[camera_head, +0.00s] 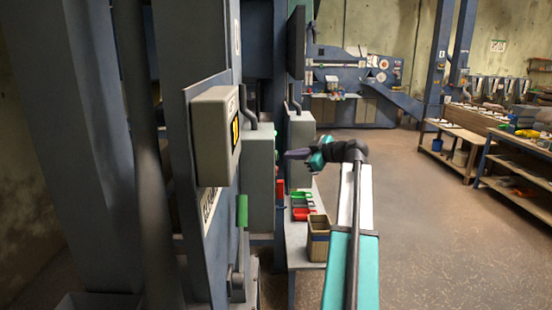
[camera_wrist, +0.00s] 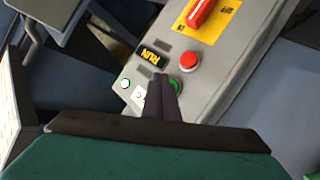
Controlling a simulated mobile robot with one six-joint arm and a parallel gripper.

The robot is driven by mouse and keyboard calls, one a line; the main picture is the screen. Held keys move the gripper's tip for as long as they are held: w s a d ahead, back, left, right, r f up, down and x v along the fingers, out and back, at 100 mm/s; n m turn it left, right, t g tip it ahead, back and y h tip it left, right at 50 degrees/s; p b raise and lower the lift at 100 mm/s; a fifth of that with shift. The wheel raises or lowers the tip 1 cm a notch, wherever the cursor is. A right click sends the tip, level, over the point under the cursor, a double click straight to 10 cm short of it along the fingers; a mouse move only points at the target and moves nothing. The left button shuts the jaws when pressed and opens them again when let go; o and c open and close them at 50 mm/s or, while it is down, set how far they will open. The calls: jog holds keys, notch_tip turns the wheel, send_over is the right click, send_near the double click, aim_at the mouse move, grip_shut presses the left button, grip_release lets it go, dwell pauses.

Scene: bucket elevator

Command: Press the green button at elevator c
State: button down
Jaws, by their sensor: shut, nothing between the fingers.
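A grey control box (camera_wrist: 215,60) fills the middle of the wrist view. It has a red push button (camera_wrist: 188,61) and a green button (camera_wrist: 174,84) below it, partly hidden by my fingers. My gripper (camera_wrist: 162,82) is shut and empty, with its dark fingertips over or right beside the green button. I cannot tell whether they touch it. In the head view my gripper (camera_head: 288,154) points left at a grey box (camera_head: 260,175) on the blue machine frame. No letter for elevator c is readable.
A nearer grey box (camera_head: 215,135) sticks out at left. A bench with bins (camera_head: 302,205) stands below my gripper. Open floor lies right.

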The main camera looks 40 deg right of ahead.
jog(key=s+d+b, duration=0.2)
jog(key=s+d, duration=0.1)
jog(key=shift+d, duration=0.25)
dwell(0.9)
